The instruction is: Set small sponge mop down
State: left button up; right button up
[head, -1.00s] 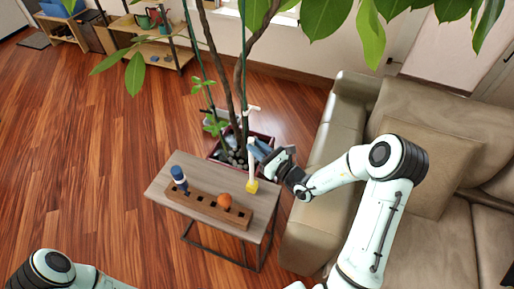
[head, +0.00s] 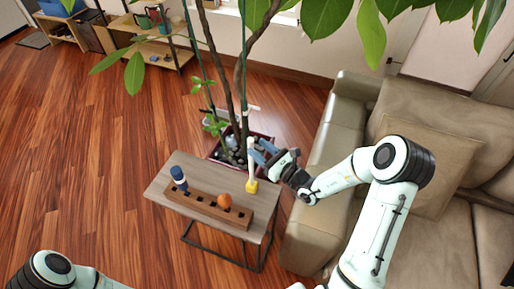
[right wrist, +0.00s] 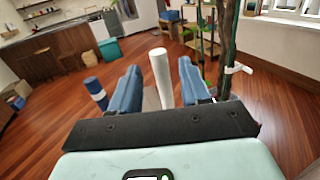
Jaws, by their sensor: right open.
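The small sponge mop has a white handle (head: 251,158) and a yellow head (head: 252,186). It stands upright on the right part of the small table (head: 165,172), with its head at the tabletop. My right gripper (head: 263,152) is open beside the upper handle. In the right wrist view the white handle (right wrist: 160,75) rises between the two blue fingers of my right gripper (right wrist: 159,85), with gaps to both. My left gripper is out of view; only part of my left arm shows at the lower left.
A wooden block with square holes (head: 208,207) lies on the table. A blue-and-white item (head: 179,178) and an orange round item (head: 225,200) are at it. A potted plant (head: 235,120) stands close behind, and a sofa (head: 330,150) is at the right.

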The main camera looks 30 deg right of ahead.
jog(key=b+v, duration=0.2)
jog(key=v, duration=0.8)
jog(key=s+a+f+n+g+y, duration=0.6)
jog(key=s+a+f+n+g, duration=0.5)
jog(key=s+a+f+g, duration=0.45)
jog(key=s+f+n+g+h, duration=0.5)
jog(key=s+f+n, duration=0.35)
jog(key=f, duration=0.35)
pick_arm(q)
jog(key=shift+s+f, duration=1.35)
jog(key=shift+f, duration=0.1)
pick_arm(e)
notch_tip(320, 180, down, 6)
jog(key=w+n+t+h, duration=0.2)
jog(key=n+h, duration=0.1)
jog(key=n, duration=0.5)
jog(key=shift+w+a+n, duration=0.2)
jog(key=shift+a+n, duration=0.15)
jog(key=shift+a, duration=0.05)
